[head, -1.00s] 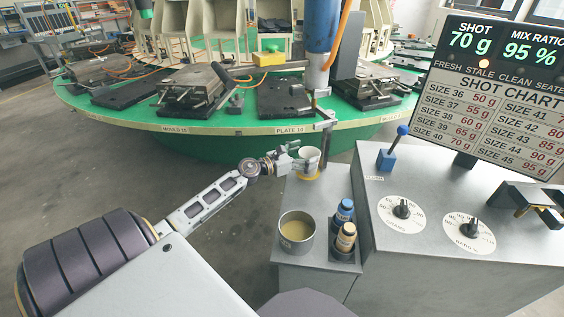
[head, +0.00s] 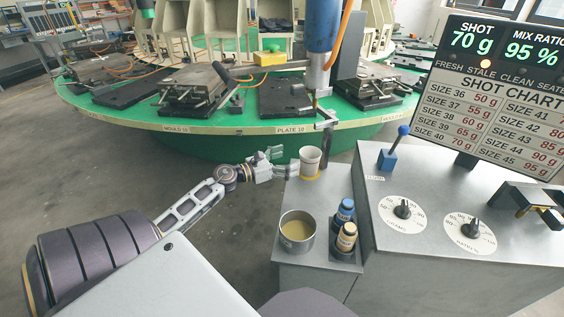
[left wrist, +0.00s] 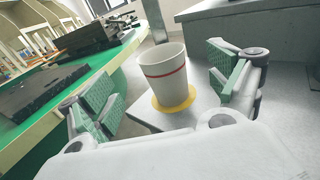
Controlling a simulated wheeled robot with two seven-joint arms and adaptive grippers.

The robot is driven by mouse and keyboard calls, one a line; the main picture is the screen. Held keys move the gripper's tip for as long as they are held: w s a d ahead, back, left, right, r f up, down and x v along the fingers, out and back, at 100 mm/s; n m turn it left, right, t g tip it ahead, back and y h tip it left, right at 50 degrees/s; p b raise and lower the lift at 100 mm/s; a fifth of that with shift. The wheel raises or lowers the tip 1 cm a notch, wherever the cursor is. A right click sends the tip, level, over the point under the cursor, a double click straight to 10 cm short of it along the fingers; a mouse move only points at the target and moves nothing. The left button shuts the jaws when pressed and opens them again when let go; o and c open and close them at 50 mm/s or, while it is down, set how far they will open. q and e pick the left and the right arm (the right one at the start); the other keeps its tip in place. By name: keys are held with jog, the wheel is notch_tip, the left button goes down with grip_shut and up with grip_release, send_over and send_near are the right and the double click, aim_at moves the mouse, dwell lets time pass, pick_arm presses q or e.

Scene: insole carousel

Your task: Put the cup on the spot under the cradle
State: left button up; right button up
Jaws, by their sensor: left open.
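The white cup (head: 310,160) with a red band stands upright on the yellow spot (head: 309,178) at the far left corner of the grey bench. In the left wrist view the cup (left wrist: 164,76) stands on the yellow spot (left wrist: 184,101), which shows around the front and right of its base. The cradle (head: 326,122) is above and slightly right of the cup. My left gripper (head: 280,161) is open and empty, left of the cup and apart from it. In the left wrist view its green-padded fingers (left wrist: 165,90) are wide apart. My right gripper is not in view.
A metal pot (head: 297,232) of tan liquid and two bottles, blue (head: 344,211) and cream (head: 346,238), stand nearer on the bench. The dosing machine (head: 470,215) with dials and lever is on the right. The green carousel (head: 240,125) lies behind.

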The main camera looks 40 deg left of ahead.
pick_arm(q)
jog(key=shift+v, duration=0.95)
